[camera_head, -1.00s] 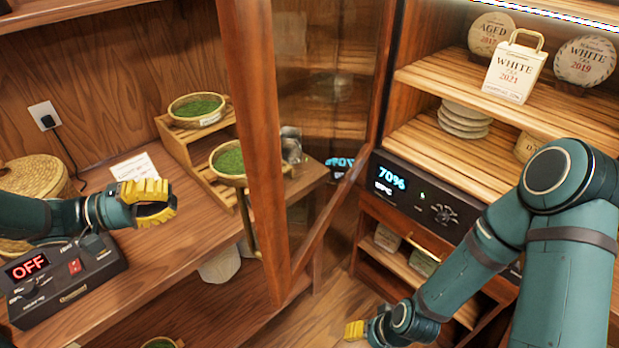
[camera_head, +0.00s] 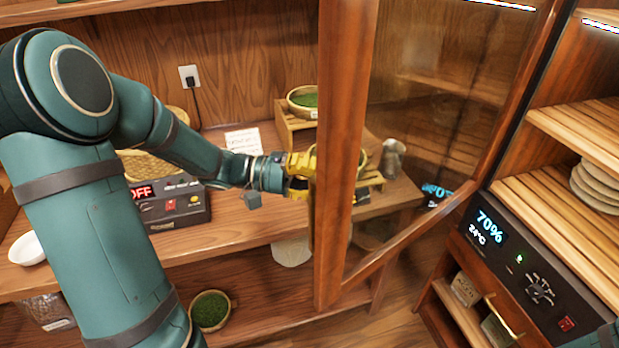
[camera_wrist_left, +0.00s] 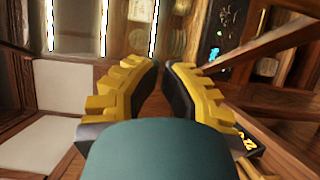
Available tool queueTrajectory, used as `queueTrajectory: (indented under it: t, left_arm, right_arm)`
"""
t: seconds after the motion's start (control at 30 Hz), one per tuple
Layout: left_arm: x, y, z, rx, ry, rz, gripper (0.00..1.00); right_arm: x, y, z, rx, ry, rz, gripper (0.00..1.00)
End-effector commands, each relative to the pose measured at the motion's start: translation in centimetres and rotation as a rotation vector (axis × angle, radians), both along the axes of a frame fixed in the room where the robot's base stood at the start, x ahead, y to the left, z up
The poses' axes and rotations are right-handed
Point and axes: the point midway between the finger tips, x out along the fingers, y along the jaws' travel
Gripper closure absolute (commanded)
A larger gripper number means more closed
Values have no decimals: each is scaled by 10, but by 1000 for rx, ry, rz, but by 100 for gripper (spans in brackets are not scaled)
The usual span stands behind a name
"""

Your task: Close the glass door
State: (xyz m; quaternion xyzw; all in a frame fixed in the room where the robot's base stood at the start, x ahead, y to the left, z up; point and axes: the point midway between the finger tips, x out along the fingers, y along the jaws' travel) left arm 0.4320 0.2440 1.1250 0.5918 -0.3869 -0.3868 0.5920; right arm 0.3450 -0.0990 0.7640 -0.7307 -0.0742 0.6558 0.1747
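The glass door (camera_head: 343,150) stands open, its wooden frame swung out from the tea cabinet and its free edge facing me. The shelf behind shows through its glass pane (camera_head: 425,100). My left gripper (camera_head: 306,176) is at the left side of the door's free-edge upright, with its fingertips close to the wood. I cannot tell whether they touch it. In the left wrist view my left gripper (camera_wrist_left: 165,68) has its yellow fingers slightly apart with nothing between them. My right gripper is out of view.
The cabinet's control panel (camera_head: 525,270) reads 70%, beside wooden shelves (camera_head: 575,195) with stacked cakes. A black box (camera_head: 180,205) reading OFF sits on the left counter.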

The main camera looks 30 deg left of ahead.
Motion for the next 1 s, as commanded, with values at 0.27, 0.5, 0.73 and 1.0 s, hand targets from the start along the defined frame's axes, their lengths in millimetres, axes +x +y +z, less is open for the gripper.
queueTrajectory:
  t: [0.27,0.5,0.73,1.0]
  left_arm:
    - [21,-51,0,0,0,-5,100]
    - [8,-77,0,0,1,-1,100]
    - [6,-84,0,0,0,0,100]
    - [6,-84,0,0,0,0,100]
  right_arm:
    - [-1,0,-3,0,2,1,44]
    - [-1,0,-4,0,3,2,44]
    - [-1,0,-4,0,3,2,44]
    - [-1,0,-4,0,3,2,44]
